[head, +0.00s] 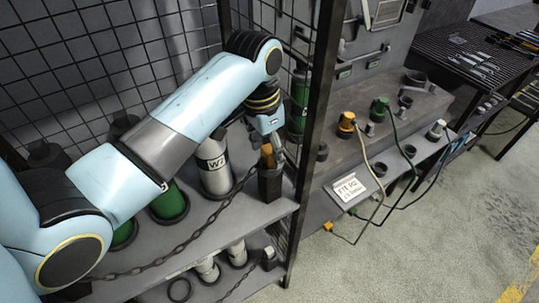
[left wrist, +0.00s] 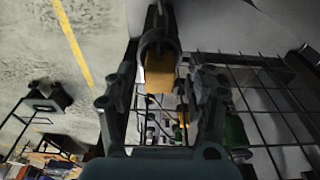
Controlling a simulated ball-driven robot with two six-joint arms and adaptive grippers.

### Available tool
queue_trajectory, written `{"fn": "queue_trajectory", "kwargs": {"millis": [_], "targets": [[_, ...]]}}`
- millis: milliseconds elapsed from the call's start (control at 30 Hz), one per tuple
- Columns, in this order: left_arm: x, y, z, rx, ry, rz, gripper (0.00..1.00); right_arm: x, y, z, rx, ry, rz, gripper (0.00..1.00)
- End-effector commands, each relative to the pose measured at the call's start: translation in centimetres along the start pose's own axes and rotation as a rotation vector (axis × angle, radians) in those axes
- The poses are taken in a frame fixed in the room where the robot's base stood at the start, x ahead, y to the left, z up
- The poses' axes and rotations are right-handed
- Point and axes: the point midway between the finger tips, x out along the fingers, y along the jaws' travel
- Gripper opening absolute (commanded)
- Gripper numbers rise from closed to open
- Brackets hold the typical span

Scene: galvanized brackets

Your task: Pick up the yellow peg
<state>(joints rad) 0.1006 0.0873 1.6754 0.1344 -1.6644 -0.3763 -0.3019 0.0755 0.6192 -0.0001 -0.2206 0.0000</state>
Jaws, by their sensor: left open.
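The yellow peg (head: 267,158) stands in a dark square-sided holder (head: 270,184) at the front right corner of the upper shelf. My left gripper (head: 272,148) reaches down to it from above, with the fingers close around its top. In the left wrist view, the yellow peg (left wrist: 160,76) shows between the two spread fingers of my left gripper (left wrist: 163,90), which is open. Whether a finger touches the peg I cannot tell. The peg's lower part is hidden in the holder. My right gripper is not in view.
A white cylinder (head: 213,165) and a green one (head: 170,203) stand on the shelf left of the holder. A dark post (head: 312,130) rises right of the peg. A bench with connectors (head: 347,124) lies beyond.

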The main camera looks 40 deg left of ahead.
Motion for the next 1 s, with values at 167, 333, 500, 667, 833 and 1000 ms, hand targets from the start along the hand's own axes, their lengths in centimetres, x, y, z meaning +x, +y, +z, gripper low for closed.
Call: {"fn": "queue_trajectory", "kwargs": {"millis": [167, 333, 500, 667, 833, 1000], "targets": [[0.8, 0.0, 0.0, 0.001, 0.000, 0.000, 0.56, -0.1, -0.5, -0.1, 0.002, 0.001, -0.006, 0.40], [0.8, 0.0, 0.0, 0.000, 0.000, 0.000, 0.51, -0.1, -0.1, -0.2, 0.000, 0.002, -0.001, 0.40], [0.8, 0.0, 0.0, 0.000, 0.000, 0.000, 0.28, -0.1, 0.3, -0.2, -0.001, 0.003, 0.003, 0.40], [0.8, 0.0, 0.0, 0.000, 0.000, 0.000, 0.07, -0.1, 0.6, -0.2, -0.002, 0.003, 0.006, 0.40], [0.7, 0.0, 0.0, 0.000, 0.001, -0.001, 0.00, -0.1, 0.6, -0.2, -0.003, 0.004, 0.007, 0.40], [0.6, 0.0, -0.1, 0.000, 0.001, -0.001, 0.00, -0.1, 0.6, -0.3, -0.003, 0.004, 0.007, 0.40]]}}
